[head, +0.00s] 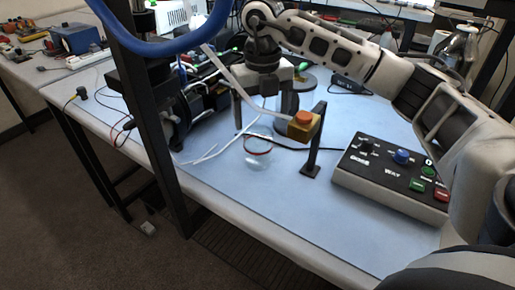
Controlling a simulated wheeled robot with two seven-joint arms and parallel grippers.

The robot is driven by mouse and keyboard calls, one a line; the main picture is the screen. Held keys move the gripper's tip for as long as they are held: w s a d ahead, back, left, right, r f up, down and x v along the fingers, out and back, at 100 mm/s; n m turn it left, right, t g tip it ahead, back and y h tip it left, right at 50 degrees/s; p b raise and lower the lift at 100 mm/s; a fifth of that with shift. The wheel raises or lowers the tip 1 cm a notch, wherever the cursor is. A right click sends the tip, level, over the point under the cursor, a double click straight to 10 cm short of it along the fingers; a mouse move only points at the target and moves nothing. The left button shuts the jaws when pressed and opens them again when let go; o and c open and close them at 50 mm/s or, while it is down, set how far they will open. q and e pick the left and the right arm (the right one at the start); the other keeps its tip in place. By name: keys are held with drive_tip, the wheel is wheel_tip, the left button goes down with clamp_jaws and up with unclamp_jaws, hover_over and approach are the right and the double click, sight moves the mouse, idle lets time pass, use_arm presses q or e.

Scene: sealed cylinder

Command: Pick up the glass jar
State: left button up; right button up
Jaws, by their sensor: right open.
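The glass jar (257,160) is a small clear vessel with a red ring around its top. It stands upright on the light blue mat of the table, near the middle of the head view. My right gripper (263,122) reaches in from the upper right and points down. It is open and empty, above and slightly behind the jar in the picture, apart from it. My left gripper is not in view.
A yellow box with an orange button (304,121) is close to the jar's right, beside a thin black post (315,145). A black control box (393,176) stands farther right. Cables and dark equipment (205,98) lie to the left. The mat (305,215) in front is clear.

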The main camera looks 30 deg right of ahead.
sight(259, 145)
drive_tip(key=f, duration=0.3)
drive_tip(key=f+p, duration=0.1)
drive_tip(key=f, duration=0.2)
drive_tip(key=f+p, duration=0.1)
drive_tip(key=f, duration=0.2)
drive_tip(key=shift+a, duration=0.3)
drive_tip(key=c, duration=1.2)
